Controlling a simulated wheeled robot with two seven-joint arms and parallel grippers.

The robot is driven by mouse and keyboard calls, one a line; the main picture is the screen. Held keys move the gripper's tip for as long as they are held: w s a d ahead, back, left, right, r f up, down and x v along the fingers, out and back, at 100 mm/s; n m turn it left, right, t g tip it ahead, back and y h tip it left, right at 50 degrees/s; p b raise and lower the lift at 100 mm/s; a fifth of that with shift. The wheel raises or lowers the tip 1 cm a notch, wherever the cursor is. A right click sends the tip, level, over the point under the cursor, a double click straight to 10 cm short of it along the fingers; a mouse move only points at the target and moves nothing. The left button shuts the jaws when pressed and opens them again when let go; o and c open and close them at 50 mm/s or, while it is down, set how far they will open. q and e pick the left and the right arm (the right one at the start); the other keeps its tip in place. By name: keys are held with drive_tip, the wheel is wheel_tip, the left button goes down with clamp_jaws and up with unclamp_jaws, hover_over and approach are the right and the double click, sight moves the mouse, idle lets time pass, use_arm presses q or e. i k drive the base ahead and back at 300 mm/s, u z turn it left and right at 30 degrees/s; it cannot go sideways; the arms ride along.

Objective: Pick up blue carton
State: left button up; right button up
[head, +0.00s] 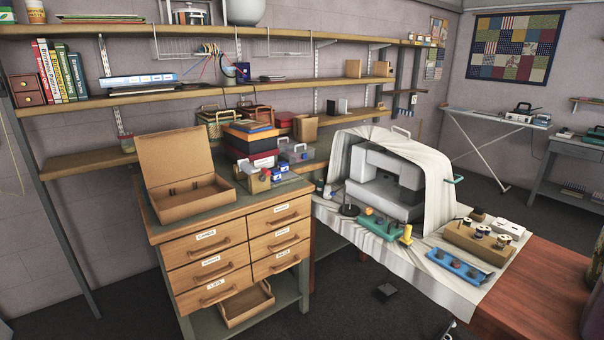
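Small blue cartons (281,168) stand in a cluster of small items on the right part of the drawer cabinet's top, beside the open cardboard box. They are small and partly overlapped by neighbouring items, so their exact shapes are hard to tell. A longer blue and white box (140,80) lies on the middle wall shelf at left. I cannot tell which of these is the task's blue carton. Neither of my grippers is clearly in view.
The open cardboard box (187,201) stands on the drawer cabinet (237,250), whose lower tray (246,303) holds nothing visible. A draped sewing machine (385,186) stands to the right. A blue spool tray (459,265) lies near the cloth's front edge. Stacked boxes stand behind the cartons.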

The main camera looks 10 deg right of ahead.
sight(276, 175)
drive_tip(key=u, duration=0.2)
drive_tip(key=i, duration=1.4)
drive_tip(key=z, duration=1.4)
drive_tip(key=i, duration=1.1)
drive_tip(key=u, duration=1.6)
